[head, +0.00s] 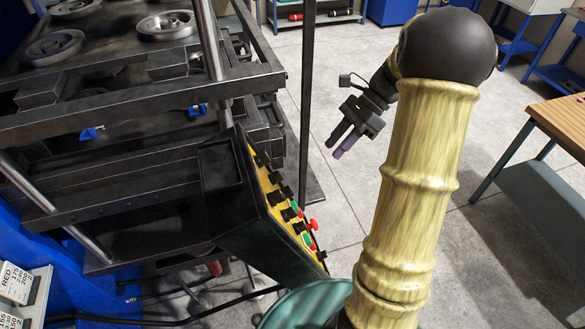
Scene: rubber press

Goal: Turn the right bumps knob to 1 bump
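The yellow control panel (280,208) is on the sloped black console of the press. It is seen at a steep angle, with several black knobs and red and green buttons along it. I cannot tell which knob is the right bumps knob, and its markings are too small to read. My gripper (336,149) is in the air to the right of and above the panel, apart from it. Its two fingers point down and left and hold nothing I can see. They lie close together in this view, and the gap between them is unclear.
The press (130,105) with its dark metal plates fills the left side. A thin dark upright post (306,100) stands between the panel and my gripper. A round green bin (295,308) is below the panel. A wooden-topped bench (562,115) is at right. Grey floor is open between.

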